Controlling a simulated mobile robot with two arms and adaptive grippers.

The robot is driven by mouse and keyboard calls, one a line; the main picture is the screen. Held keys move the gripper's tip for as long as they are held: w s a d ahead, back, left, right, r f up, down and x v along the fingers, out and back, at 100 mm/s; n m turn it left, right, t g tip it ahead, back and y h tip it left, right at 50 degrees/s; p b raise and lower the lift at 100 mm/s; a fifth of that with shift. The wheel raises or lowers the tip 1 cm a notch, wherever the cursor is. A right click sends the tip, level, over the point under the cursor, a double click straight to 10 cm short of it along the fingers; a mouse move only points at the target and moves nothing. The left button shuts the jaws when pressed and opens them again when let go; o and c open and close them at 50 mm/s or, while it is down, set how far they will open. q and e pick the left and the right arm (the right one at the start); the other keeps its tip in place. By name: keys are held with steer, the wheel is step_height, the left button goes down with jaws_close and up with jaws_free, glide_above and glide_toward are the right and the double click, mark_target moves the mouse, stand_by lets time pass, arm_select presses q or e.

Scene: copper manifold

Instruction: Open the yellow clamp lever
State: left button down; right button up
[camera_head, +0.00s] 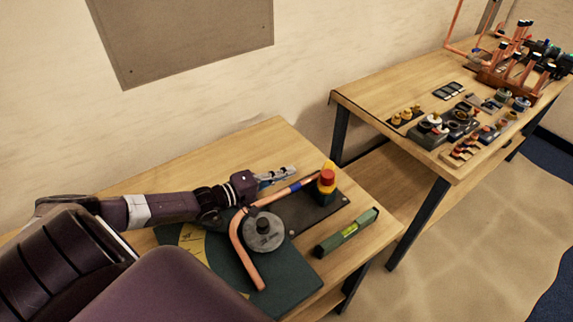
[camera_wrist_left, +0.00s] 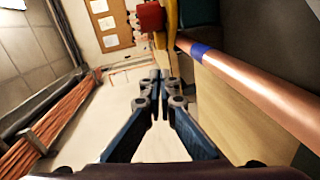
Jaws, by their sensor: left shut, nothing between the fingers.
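The yellow clamp (camera_head: 326,186) with a red knob (camera_head: 327,176) stands on a dark plate at the bench's right side. A yellow part, which looks like its lever, sticks up behind the knob. In the left wrist view the yellow clamp part (camera_wrist_left: 171,28) and red knob (camera_wrist_left: 150,17) are just beyond my fingertips. My left gripper (camera_head: 290,173) is shut and empty, to the left of the clamp and behind the copper pipe (camera_head: 245,247). Its shut fingers also show in the left wrist view (camera_wrist_left: 160,76). I cannot tell whether the fingertips touch the yellow part. My right gripper is not in view.
The bent copper pipe with a blue mark runs from the clamp around a grey round former (camera_head: 263,232) on a dark green plate (camera_head: 290,280). A green level (camera_head: 346,232) lies at the right. A second table (camera_head: 385,90) with parts and copper pipework stands farther right.

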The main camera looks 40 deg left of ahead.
mark_target(328, 167)
arm_select(q)
steer(key=b+x, duration=0.1)
steer(key=x, duration=0.1)
steer(key=d+b+x, duration=0.1)
steer(key=x, duration=0.5)
steer(key=shift+d+f+b, duration=0.2)
steer(key=shift+d+b, duration=0.2)
steer(key=shift+w+d+f, duration=0.1)
steer(key=shift+d, duration=0.55)
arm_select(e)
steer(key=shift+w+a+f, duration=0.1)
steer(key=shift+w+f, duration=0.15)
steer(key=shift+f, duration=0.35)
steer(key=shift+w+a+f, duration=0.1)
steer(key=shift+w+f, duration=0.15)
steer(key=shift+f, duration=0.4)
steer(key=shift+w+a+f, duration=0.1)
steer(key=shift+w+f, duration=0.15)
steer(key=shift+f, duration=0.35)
